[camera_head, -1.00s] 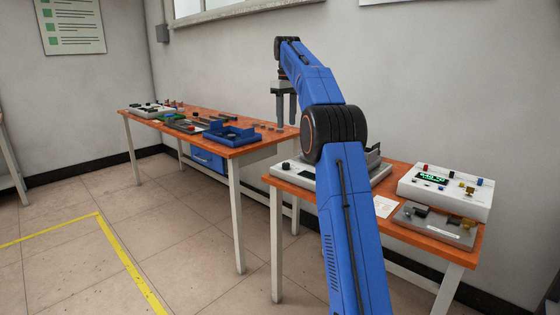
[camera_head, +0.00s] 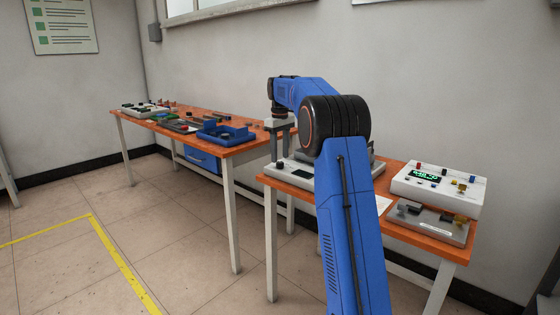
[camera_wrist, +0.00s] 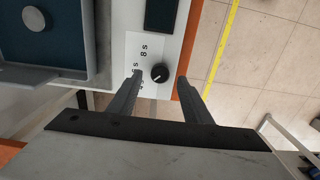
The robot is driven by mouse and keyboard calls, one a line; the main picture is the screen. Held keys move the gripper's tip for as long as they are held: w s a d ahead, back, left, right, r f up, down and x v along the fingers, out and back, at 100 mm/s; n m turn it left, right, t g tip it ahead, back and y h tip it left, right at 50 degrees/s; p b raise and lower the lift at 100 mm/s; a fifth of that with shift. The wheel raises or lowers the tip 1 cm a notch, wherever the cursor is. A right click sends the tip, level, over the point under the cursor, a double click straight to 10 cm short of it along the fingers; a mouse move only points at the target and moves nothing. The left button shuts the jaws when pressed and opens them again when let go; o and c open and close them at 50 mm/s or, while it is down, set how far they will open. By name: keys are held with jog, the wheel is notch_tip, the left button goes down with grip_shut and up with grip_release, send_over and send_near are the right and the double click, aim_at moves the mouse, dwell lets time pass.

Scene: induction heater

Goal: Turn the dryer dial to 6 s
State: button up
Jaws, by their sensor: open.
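The dryer dial is a round black knob (camera_wrist: 159,72) on the white panel of the dryer (camera_wrist: 127,15). A light mark shows on the knob, but its exact setting is too small to read. An "8 s" label stands beside it; other labels are partly hidden by the left finger. My gripper (camera_wrist: 160,77) is open, its fingers on either side of the knob in the wrist view, with gaps visible on both sides. In the head view my gripper (camera_head: 280,150) points down over the dryer's left end (camera_head: 294,174).
A grey tray with a round blue-grey piece (camera_wrist: 34,18) lies beside the panel. A white unit with a green display (camera_head: 425,177) and a grey fixture (camera_head: 430,223) stand on the right of the orange table (camera_head: 400,240). Another table (camera_head: 245,150) stands behind at left.

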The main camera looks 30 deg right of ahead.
aim_at(280, 162)
jog(key=shift+f, duration=1.5)
jog(key=c, duration=1.1)
jog(key=shift+o, duration=0.2)
jog(key=shift+m, duration=0.3)
jog(key=m, duration=0.4)
jog(key=shift+m, duration=2)
